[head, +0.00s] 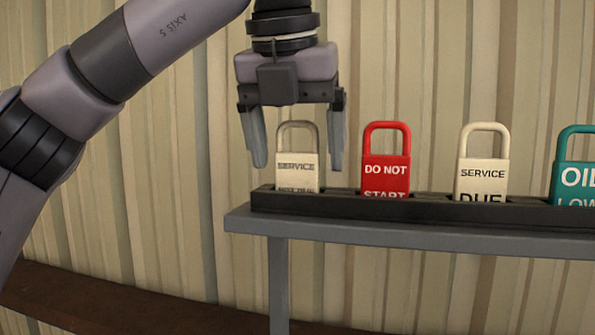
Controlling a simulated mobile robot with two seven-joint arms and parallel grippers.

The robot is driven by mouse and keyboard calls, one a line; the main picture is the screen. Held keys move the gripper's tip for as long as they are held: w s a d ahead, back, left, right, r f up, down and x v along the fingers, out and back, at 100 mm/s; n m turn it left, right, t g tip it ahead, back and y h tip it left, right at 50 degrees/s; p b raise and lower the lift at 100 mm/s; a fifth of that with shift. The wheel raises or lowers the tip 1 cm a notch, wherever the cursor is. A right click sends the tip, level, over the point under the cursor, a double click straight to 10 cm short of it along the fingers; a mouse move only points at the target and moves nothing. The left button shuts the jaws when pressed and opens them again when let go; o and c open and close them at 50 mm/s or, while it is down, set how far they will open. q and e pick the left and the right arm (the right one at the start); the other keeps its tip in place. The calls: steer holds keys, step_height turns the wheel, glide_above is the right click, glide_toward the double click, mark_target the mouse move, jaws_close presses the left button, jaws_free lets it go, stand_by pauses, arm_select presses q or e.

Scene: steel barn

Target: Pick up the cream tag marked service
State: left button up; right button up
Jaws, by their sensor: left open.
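A cream tag (297,178) marked SERVICE stands upright in a black rack at its left end. A smaller second line on it is partly hidden by the rack's front lip. My left gripper (298,163) points down over this tag, open, with one finger to each side of its loop; no contact shows. Another cream tag (481,176), marked SERVICE DUE, stands further right, with its lower line partly hidden. My right gripper is not in view.
A red DO NOT START tag (386,172) stands between the cream tags, near my right-hand finger. A teal OIL LOW tag (574,175) is cut off at the right edge. The black rack (400,207) sits on a grey stand (400,236) before a corrugated wall.

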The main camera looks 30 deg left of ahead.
arm_select(q)
steer(key=shift+w+f, duration=0.25)
steer(key=shift+f, duration=0.35)
steer(key=c, duration=1.1)
steer(key=shift+r, duration=0.1)
steer(key=shift+r, duration=4.65)
steer(key=shift+s+r, duration=0.1)
steer(key=shift+r, duration=0.15)
